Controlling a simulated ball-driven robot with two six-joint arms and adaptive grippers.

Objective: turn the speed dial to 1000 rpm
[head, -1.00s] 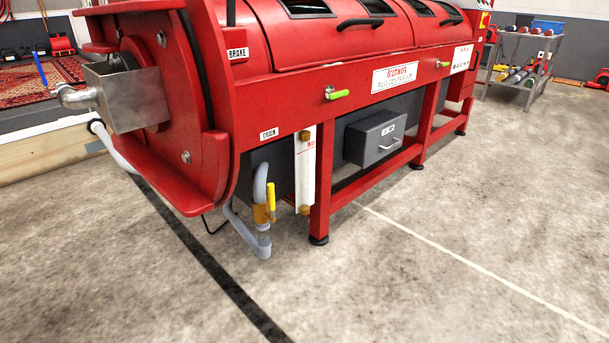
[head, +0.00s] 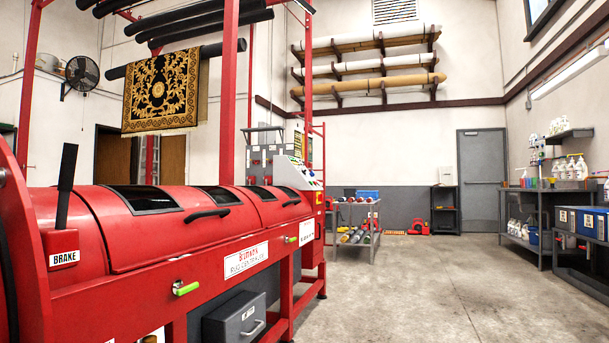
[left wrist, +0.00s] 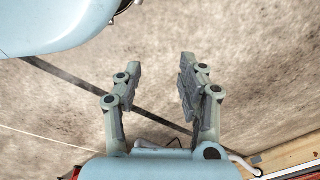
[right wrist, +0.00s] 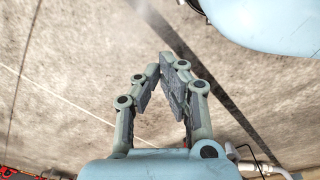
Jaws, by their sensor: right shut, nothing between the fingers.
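The red rug centrifuge (head: 130,270) runs along the left of the head view. A sloped control panel (head: 298,172) with small coloured buttons stands at its far end. The speed dial and its setting are too small to make out. My grippers are not in the head view. In the left wrist view my left gripper (left wrist: 160,75) is open and empty above the concrete floor. In the right wrist view my right gripper (right wrist: 160,68) is shut and empty, also above the floor.
A black brake lever (head: 66,185) sticks up at the near end of the machine. A grey trolley (head: 356,222) with rolls stands beyond its far end. A workbench (head: 545,225) with bottles lines the right wall. The concrete floor (head: 430,290) between is clear.

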